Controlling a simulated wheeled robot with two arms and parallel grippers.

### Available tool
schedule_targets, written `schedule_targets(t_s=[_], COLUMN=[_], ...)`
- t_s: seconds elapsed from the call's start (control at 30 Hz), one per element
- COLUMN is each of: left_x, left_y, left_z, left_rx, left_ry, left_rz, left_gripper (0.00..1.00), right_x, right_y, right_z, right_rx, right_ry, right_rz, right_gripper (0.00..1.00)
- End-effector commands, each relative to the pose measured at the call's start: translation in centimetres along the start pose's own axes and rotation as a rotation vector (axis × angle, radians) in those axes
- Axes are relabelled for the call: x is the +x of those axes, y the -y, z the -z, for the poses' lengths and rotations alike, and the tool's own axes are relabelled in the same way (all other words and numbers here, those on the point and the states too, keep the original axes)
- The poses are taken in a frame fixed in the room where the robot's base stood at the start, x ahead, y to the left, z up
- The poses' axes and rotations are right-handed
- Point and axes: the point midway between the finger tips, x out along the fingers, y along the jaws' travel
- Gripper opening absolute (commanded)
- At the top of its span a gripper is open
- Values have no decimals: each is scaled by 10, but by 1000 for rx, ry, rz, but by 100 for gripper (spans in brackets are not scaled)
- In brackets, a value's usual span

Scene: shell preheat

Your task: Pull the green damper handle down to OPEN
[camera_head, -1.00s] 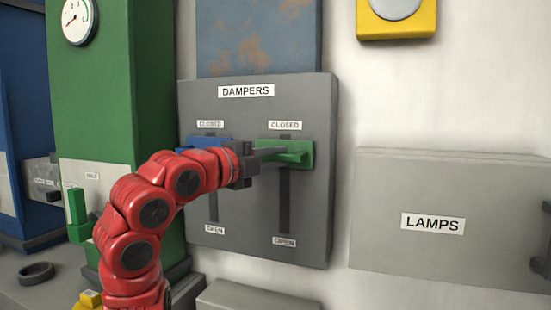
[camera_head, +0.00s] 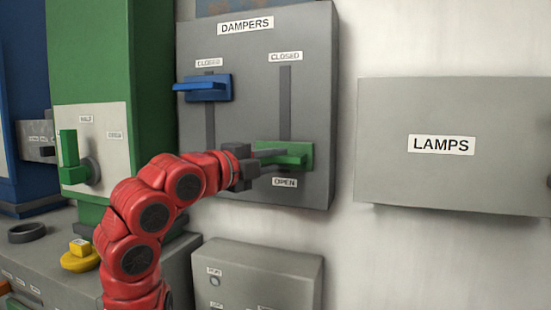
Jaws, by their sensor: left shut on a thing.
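The green damper handle (camera_head: 296,148) is at the lower end of the right slot on the grey DAMPERS panel (camera_head: 245,120), just above the OPEN label (camera_head: 285,183). My left gripper (camera_head: 268,156) comes in from the left and is shut on the green handle. The gripper's fingers hide part of the handle's left side. The CLOSED label (camera_head: 285,57) is at the top of the same slot. My right gripper is not in view.
A blue damper handle (camera_head: 203,88) is at the top of the left slot, by its CLOSED label. A grey LAMPS panel (camera_head: 440,180) is on the right. A grey box (camera_head: 290,265) is below the dampers. A green handle (camera_head: 70,157) is on the green unit at left.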

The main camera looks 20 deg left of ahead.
Motion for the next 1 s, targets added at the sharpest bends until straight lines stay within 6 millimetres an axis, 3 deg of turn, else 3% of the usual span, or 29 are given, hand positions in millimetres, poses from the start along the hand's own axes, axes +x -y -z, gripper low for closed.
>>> schedule_targets(t_s=[0.3,0.33,0.5,0.8,1.0], left_x=[2,2,2,-3,-35], left_y=[-9,-9,-8,-6,-8], left_z=[0,0,0,-1,-2], left_rx=[-6,-6,-5,-3,2], left_ry=[-5,-5,-4,-1,5], left_rz=[-20,-21,-17,-11,-10], left_gripper=[0,24,50,50,50], right_x=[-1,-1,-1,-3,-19], right_y=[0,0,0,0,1], right_z=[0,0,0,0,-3], right_rx=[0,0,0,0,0], right_ry=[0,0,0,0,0], right_rz=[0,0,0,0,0], right_gripper=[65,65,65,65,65])
